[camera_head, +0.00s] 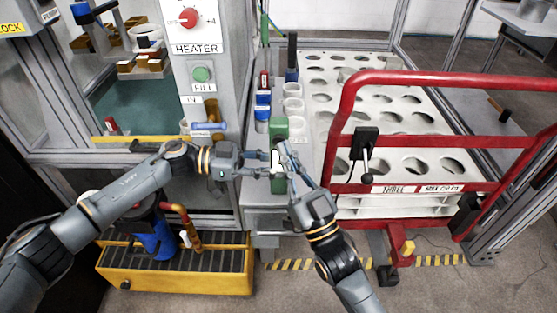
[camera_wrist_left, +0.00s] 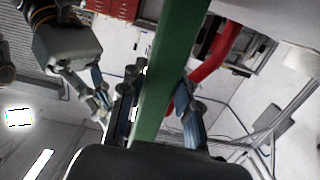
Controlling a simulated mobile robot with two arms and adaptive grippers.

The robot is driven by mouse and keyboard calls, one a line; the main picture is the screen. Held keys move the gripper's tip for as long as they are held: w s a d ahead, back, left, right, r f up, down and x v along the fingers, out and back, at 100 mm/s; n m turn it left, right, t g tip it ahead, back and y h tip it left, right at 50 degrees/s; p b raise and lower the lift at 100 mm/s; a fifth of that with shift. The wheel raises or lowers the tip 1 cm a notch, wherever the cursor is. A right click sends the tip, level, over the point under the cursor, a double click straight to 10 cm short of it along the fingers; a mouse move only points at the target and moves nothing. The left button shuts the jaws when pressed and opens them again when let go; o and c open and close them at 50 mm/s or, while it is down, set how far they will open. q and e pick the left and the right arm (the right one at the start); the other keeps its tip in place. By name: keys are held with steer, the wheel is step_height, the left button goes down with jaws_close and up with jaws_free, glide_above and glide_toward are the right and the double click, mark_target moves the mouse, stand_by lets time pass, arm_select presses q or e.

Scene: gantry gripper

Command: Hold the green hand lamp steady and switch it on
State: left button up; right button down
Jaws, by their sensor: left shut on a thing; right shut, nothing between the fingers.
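The green hand lamp (camera_head: 279,127) stands upright in the middle of the head view, with a pale front below its green top. My left gripper (camera_head: 267,162) comes in from the left and is shut on the lamp's body. In the left wrist view the lamp is a long green bar (camera_wrist_left: 174,62) between the left fingers (camera_wrist_left: 160,112). My right gripper (camera_head: 287,156) is shut and empty, with its fingertips close to the lamp's pale front. It also shows at the left of the wrist view (camera_wrist_left: 98,98). I cannot tell whether it touches the lamp. The switch is too small to make out.
A red rail frame (camera_head: 440,80) stands at the right before a white tray with round holes (camera_head: 330,66). Bottles and cups (camera_head: 262,112) stand behind the lamp. A heater panel (camera_head: 195,25) rises at the left. A yellow crate (camera_head: 175,282) sits low on the left.

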steer(key=s, duration=0.6)
stand_by(0.4)
arm_select(q)
steer(key=o, duration=1)
steer(key=shift+a, duration=0.1)
steer(key=a, duration=0.8)
steer(key=a+r, duration=0.1)
steer(key=a, duration=0.3)
steer(key=shift+r, duration=0.1)
